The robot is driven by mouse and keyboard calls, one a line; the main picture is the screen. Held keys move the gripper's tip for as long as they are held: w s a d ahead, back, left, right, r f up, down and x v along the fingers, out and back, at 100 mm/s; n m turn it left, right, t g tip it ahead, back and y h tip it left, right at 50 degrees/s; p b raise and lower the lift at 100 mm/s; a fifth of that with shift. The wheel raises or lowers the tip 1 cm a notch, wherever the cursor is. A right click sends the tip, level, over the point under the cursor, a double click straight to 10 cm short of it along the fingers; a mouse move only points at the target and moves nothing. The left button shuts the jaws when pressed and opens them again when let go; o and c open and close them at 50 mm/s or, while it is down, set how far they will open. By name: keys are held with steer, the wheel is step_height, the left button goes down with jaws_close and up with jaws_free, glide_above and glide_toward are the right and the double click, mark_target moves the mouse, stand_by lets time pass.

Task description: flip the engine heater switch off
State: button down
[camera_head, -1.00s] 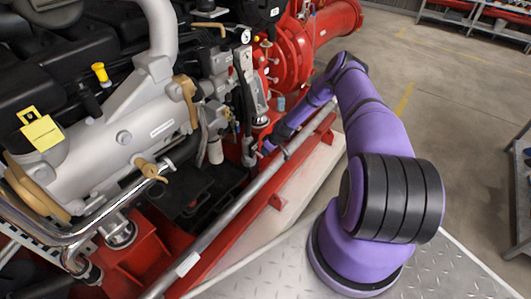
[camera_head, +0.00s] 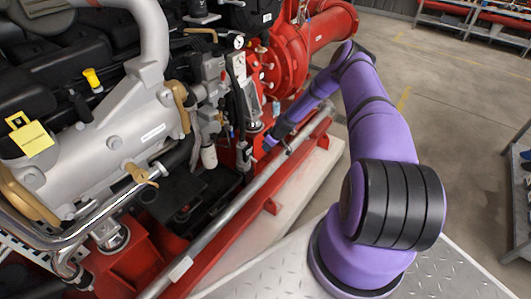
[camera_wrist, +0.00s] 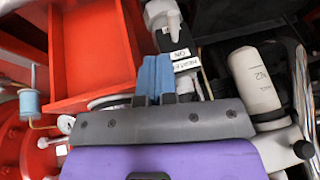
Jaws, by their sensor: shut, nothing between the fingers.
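A dark box with a white label reading "HEATER ON" (camera_wrist: 182,60) shows in the wrist view, just right of my fingertips. A light grey knob-like part (camera_wrist: 165,14) sits above the label. I cannot tell whether it is the engine heater switch, nor which way the switch stands. My gripper (camera_wrist: 153,78) has its blue fingers shut together with nothing between them. They overlap the lower left of the labelled box in the picture; contact cannot be told. In the head view my gripper (camera_head: 269,143) is low beside the engine, and the switch cannot be made out.
A red open frame (camera_wrist: 95,50) lies left of the fingers in the wrist view. A white cylinder (camera_wrist: 254,78) and a chrome pipe stand on the right. In the head view a long silver rail (camera_head: 232,218) runs below my arm. Open floor (camera_head: 450,95) lies to the right.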

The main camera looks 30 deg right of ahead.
steer(key=s+d+r, duration=0.3)
steer(key=s+r, duration=0.1)
steer(key=r, duration=0.1)
steer(key=shift+s+d+r, duration=0.2)
steer(key=shift+s+r, duration=0.05)
steer(key=shift+s, duration=0.15)
